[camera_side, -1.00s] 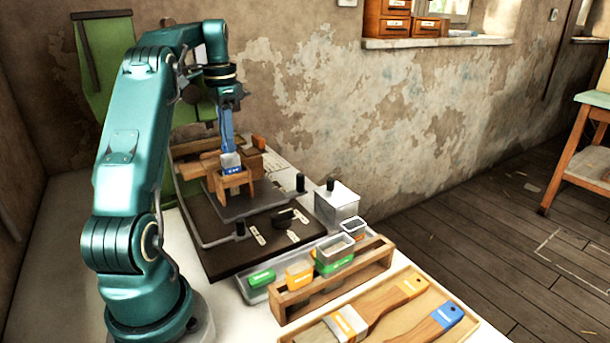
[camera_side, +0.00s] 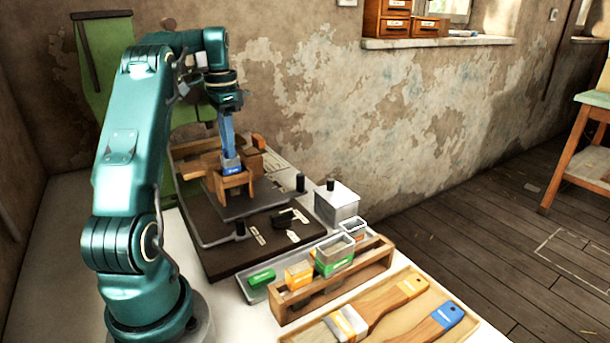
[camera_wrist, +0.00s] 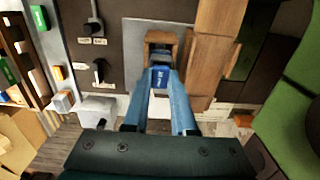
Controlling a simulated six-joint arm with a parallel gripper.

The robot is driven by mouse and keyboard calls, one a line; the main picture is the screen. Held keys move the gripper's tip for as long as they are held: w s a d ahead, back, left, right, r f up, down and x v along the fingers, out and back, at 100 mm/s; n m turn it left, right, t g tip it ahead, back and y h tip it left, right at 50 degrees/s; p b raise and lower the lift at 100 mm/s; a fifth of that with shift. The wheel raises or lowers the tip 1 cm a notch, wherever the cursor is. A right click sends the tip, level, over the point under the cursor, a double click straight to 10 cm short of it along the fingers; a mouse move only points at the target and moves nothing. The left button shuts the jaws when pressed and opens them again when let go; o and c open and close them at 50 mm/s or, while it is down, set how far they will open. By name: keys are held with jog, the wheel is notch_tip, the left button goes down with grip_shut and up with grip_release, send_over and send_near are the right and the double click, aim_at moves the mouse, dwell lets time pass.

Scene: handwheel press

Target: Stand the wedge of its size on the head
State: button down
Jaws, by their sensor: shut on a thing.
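My gripper (camera_side: 230,157) is shut on the blue-labelled wedge (camera_side: 232,169), above the wooden, bracket-like piece (camera_side: 236,186) on the press. In the wrist view my blue fingers (camera_wrist: 161,88) meet around the wedge's blue, white-lettered face (camera_wrist: 160,76). The wooden piece (camera_wrist: 150,45) is just beyond it there. Whether the wedge's lower end touches the wood is hidden. Which part is the head is not clear.
A grey plate (camera_side: 222,207) lies under the wooden pieces on a dark base (camera_side: 218,262). A wooden rack (camera_side: 350,275) with green and orange labelled pieces stands in front. Brushes lie in a tray (camera_side: 465,330) at the right. A grey metal box (camera_side: 337,207) stands near the back.

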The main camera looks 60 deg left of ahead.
jog(key=c, duration=0.6)
grip_release()
jog(key=shift+c, duration=0.2)
jog(key=shift+r, duration=0.1)
jog(key=shift+a+r, duration=0.1)
jog(key=shift+r, duration=2.35)
